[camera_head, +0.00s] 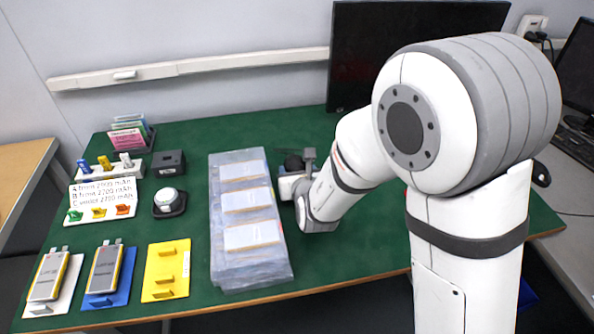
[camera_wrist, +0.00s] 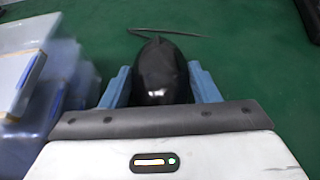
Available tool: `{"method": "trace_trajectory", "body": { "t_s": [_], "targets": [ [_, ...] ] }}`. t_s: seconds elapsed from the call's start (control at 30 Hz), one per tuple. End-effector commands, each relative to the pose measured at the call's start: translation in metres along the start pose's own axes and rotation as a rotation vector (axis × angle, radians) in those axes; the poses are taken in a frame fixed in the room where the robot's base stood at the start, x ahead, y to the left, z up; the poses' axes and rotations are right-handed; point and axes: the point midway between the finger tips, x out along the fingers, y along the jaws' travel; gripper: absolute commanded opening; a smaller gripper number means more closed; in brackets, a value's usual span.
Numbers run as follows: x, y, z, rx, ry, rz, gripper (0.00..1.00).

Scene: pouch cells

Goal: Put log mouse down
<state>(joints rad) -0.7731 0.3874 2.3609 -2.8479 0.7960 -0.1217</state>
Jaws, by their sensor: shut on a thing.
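The log mouse (camera_wrist: 160,72) is black and glossy. In the wrist view it sits between the two blue fingers of my gripper (camera_wrist: 163,85), which is shut on its sides. Its cable (camera_wrist: 170,33) shows beyond it over the green table top. In the head view my gripper (camera_head: 290,184) is just right of the clear trays, and the mouse (camera_head: 293,162) shows only as a small dark shape beside it, partly hidden by my wrist. I cannot tell whether the mouse touches the table.
A stack of clear trays with pouch cells (camera_head: 218,240) stands close left of my gripper. Further left are white, blue and yellow plates (camera_head: 166,257), a label board (camera_head: 102,199) and small black holders. A monitor (camera_head: 350,60) stands behind. Green table (camera_head: 330,262) in front is clear.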

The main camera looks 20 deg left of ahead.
Motion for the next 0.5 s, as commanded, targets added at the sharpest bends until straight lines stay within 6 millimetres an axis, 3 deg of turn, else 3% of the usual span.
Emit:
{"method": "trace_trajectory", "body": {
  "t_s": [0.27,0.5],
  "targets": [
    [0.0001,0.0004,-0.0003,0.0,0.0,0.0,0.76],
    [-0.0004,0.0007,0.0001,-0.001,0.0,0.002,0.77]
  ]
}}
